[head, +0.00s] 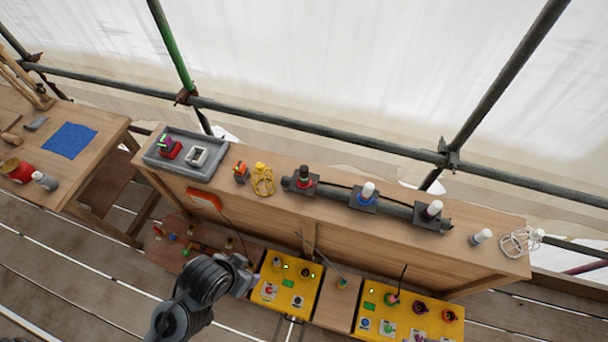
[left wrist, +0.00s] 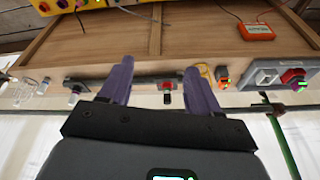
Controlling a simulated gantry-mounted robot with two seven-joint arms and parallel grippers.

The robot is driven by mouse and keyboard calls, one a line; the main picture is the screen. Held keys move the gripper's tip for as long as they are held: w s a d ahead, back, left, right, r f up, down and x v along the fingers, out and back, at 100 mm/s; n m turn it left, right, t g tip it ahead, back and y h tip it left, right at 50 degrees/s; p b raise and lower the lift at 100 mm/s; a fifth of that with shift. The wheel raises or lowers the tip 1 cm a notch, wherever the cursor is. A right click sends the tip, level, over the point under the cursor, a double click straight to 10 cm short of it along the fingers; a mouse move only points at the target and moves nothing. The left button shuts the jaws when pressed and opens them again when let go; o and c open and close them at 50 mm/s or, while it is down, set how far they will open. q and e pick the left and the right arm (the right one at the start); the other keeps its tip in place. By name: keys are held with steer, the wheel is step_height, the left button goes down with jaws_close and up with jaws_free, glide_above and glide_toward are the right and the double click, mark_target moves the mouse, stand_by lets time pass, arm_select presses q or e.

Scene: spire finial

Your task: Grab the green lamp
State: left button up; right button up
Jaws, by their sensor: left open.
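No lamp stands out clearly as the green one. On the long bench, a small lamp with a dark top and red ring (head: 304,174) sits on a grey rail, beside a white-topped lamp with a blue ring (head: 367,190) and another white-topped one (head: 433,209). A red block with green parts (head: 170,150) lies in the grey tray (head: 215,168); it also shows in the left wrist view (left wrist: 292,77). My left gripper (left wrist: 158,65) is open, with nothing between its purple fingers. In the head view its arm reaches in front of the bench. My right gripper is not in view.
Yellow control boxes (head: 374,293) with green panels and knobs stand low in front of the bench. An orange box (head: 205,200) is on its front panel. Yellow rope (head: 263,182) and white cord (head: 517,243) lie on top. Scaffold poles run behind.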

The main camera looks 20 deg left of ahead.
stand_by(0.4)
arm_select(q)
steer(key=shift+o, duration=0.7)
steer(key=shift+w+r, duration=0.1)
